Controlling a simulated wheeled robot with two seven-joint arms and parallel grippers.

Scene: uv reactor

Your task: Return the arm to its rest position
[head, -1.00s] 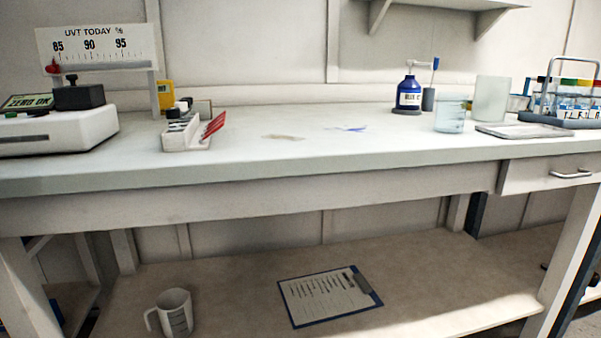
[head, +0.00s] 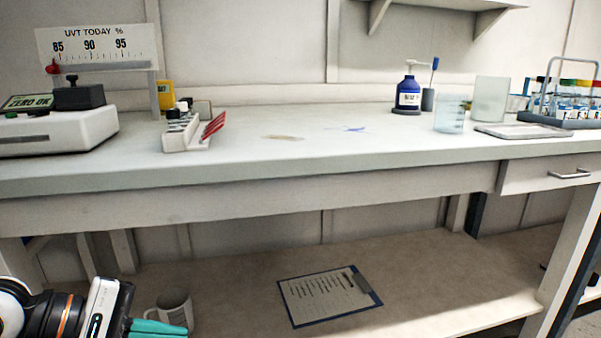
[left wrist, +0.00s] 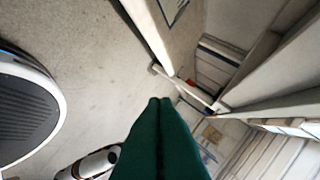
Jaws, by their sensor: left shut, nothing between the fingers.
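My left gripper (head: 162,327) is at the lower left of the head view, in front of the bench. Its green fingers are together and empty. They overlap the lower part of a light mug (head: 174,303) on the lower shelf in the picture; I cannot tell the gap in depth. In the left wrist view the shut green fingers (left wrist: 160,105) point away from the camera, with nothing between them. My right gripper is not in view.
The bench top (head: 330,150) holds a meter (head: 55,130), a vial rack (head: 188,135), a blue bottle (head: 408,95), beakers (head: 450,115) and a tube rack (head: 565,118). A clipboard (head: 325,298) lies on the lower shelf (head: 420,275).

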